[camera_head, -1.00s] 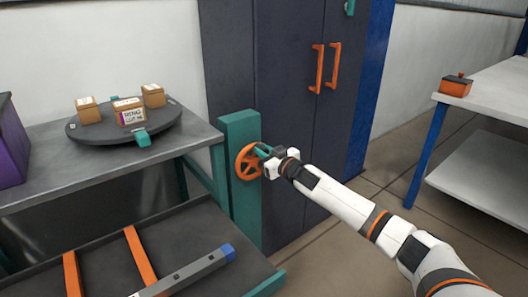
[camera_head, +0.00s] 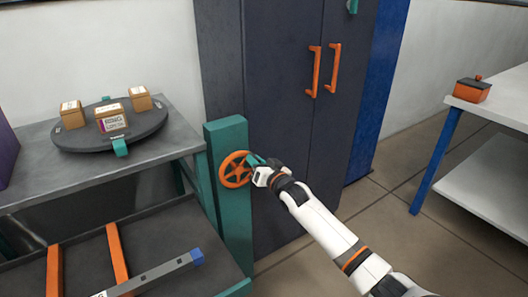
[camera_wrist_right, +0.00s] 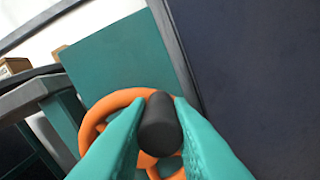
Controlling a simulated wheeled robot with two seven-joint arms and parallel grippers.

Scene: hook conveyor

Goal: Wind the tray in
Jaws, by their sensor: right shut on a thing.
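An orange handwheel (camera_head: 235,170) is mounted on a teal post (camera_head: 228,135) in front of the dark cabinet. My right gripper (camera_head: 257,165) is at the wheel's right side. In the right wrist view its teal fingers (camera_wrist_right: 159,112) close on both sides of the wheel's black knob (camera_wrist_right: 158,130), with the orange rim (camera_wrist_right: 103,115) behind. A dark low tray (camera_head: 160,225) lies at the lower left, partly cut off by the picture edge. It has orange bars (camera_head: 117,252) across it and a grey bar with a blue end (camera_head: 197,256). My left gripper is not in view.
A grey table (camera_head: 60,185) above the tray carries a round dark turntable (camera_head: 75,140) with small boxes. The cabinet (camera_head: 280,80) with orange handles stands behind the wheel. A white table (camera_head: 510,108) with an orange box (camera_head: 472,90) is at right. Floor between is clear.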

